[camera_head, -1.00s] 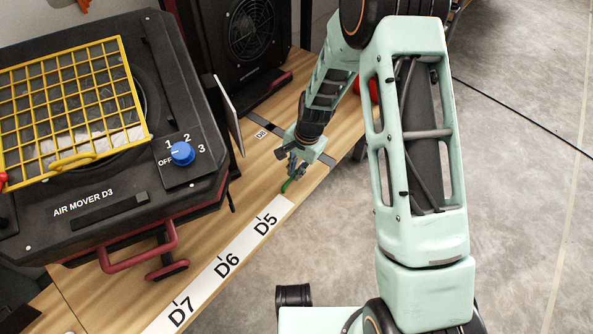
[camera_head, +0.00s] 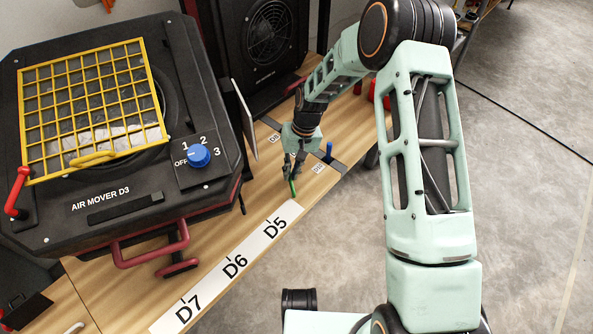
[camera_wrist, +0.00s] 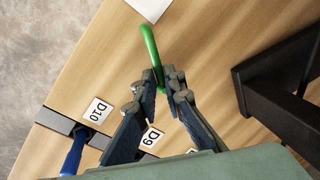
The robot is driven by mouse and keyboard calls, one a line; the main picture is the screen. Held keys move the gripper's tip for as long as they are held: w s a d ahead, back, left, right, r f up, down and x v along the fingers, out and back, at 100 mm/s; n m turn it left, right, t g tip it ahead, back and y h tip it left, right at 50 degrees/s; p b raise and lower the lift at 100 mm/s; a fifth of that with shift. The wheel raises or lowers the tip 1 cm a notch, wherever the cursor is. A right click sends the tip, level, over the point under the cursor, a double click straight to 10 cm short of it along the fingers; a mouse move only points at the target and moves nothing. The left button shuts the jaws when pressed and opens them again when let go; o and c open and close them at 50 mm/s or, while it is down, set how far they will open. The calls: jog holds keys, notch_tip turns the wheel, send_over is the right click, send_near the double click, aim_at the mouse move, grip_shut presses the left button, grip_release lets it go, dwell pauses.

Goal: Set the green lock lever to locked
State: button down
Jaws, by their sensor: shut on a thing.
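The green lock lever (camera_wrist: 151,45) is a slim bent bar. In the wrist view its lower end lies between my fingertips and its curved top sticks out beyond them. My gripper (camera_wrist: 163,84) is shut on it. In the head view my gripper (camera_head: 294,172) is low over the wooden bench, and the green lever (camera_head: 293,188) shows just below the fingers, close to the end of the D5 label strip (camera_head: 275,227). The fingers cover part of the lever, and I cannot see its mount.
A blue lever (camera_wrist: 74,152) stands by the D10 label (camera_wrist: 96,111) on a dark strip. The D9 label (camera_wrist: 151,138) is beside my fingers. The air mover D3 (camera_head: 130,205), with yellow grille and blue knob (camera_head: 198,156), fills the left. A dark bracket (camera_wrist: 285,95) stands near my gripper.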

jog(key=a+n, duration=0.1)
jog(key=n, duration=0.1)
jog(key=s+a+n, duration=0.1)
jog(key=n, duration=0.1)
jog(key=shift+g+p, duration=0.3)
jog(key=shift+g, duration=0.1)
jog(key=shift+s+a+n+h, duration=0.2)
jog(key=shift+a+n, duration=0.1)
jog(key=shift+n, duration=0.45)
jog(key=shift+s+a+n+h, duration=0.2)
jog(key=shift+a+n, duration=0.05)
jog(key=shift+n, duration=0.5)
jog(key=c, duration=2)
grip_release()
jog(key=shift+r, duration=0.1)
jog(key=r, duration=0.4)
jog(key=w+d+r, duration=0.1)
jog(key=r, duration=0.6)
jog(key=shift+w+d+r, duration=0.2)
jog(key=shift+w+r, duration=0.1)
jog(key=shift+w, duration=0.1)
